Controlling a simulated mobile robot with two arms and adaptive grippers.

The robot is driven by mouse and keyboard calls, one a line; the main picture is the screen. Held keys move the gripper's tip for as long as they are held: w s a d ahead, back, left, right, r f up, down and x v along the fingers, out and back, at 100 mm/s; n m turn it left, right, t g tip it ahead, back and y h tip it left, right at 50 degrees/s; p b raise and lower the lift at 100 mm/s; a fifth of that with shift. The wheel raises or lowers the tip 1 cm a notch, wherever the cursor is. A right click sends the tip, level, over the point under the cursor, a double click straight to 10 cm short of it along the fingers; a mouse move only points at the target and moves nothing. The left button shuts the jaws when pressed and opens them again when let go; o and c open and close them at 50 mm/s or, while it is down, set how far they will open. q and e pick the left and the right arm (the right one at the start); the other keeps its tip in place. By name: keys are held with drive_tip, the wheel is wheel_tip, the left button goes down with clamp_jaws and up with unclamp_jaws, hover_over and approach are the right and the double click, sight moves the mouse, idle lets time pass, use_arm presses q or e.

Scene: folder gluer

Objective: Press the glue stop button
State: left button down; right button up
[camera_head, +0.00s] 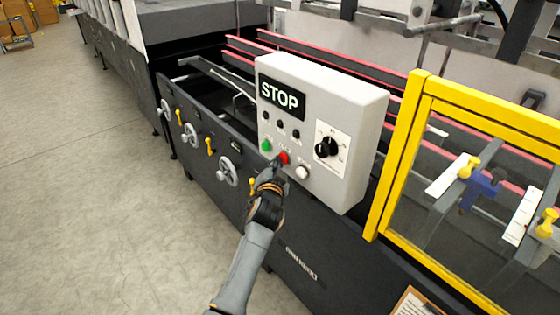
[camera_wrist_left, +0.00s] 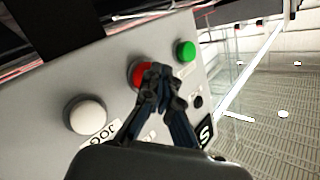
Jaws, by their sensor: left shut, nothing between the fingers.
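A grey control box (camera_head: 350,95) with a black STOP display (camera_head: 281,95) is mounted on the machine's side. In its lower row are a green button (camera_head: 266,146), a red button (camera_head: 284,157) and a white button (camera_head: 302,172). My left gripper (camera_head: 275,166) is shut and empty, with its tips at the red button. In the left wrist view the fingertips (camera_wrist_left: 158,72) overlap the red button (camera_wrist_left: 138,74) and hide part of it. I cannot tell whether they touch it or press it in. The label by the red button is hidden. My right gripper is not in view.
A black rotary knob (camera_head: 326,148) and small black buttons (camera_head: 280,124) are on the same panel. A yellow guard frame (camera_head: 400,150) stands right of the box. Handwheels (camera_head: 228,171) stick out along the machine's side. The floor (camera_head: 90,160) at left is clear.

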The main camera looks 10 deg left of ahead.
use_arm(q)
drive_tip(key=shift+s, duration=0.1)
drive_tip(key=shift+s+a+p, duration=0.55)
drive_tip(key=shift+s+p, duration=0.1)
drive_tip(key=shift+p, duration=0.05)
drive_tip(key=s+a+p, duration=0.1)
drive_tip(key=s, duration=0.1)
drive_tip(key=s+a+p, duration=0.2)
idle(0.6)
idle(0.5)
